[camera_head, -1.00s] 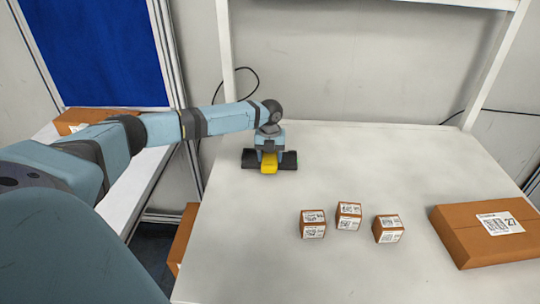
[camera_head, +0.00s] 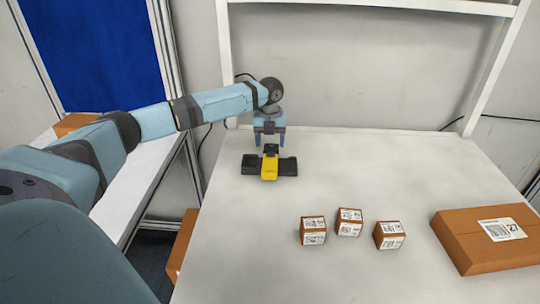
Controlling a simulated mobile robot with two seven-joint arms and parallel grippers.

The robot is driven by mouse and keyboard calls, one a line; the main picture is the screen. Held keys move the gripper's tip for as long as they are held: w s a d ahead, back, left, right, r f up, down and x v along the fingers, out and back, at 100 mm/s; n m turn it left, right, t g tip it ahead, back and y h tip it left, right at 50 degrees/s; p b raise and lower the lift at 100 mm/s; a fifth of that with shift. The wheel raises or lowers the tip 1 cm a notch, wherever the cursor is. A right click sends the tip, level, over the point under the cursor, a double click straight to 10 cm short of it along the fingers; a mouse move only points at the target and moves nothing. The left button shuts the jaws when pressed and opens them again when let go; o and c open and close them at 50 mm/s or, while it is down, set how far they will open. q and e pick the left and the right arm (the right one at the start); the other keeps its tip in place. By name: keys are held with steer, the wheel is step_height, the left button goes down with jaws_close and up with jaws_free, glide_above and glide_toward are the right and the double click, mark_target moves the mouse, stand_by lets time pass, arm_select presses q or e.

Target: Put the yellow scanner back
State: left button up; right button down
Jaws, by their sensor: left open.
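The yellow scanner (camera_head: 269,167) sits in its black holder (camera_head: 288,167) near the back left of the white table. Its yellow body faces the front and its dark top shows. My left gripper (camera_head: 270,143) is above and just behind the scanner, pointing down. My right gripper is not in view.
Three small labelled boxes (camera_head: 349,223) stand mid-table. A large flat carton (camera_head: 483,238) lies at the right. A white frame and wall stand behind the table (camera_head: 380,160). The table's back middle is clear.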

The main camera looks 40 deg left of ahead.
arm_select(q)
step_height(320, 180, up, 4)
steer(key=shift+f, duration=0.2)
stand_by(0.4)
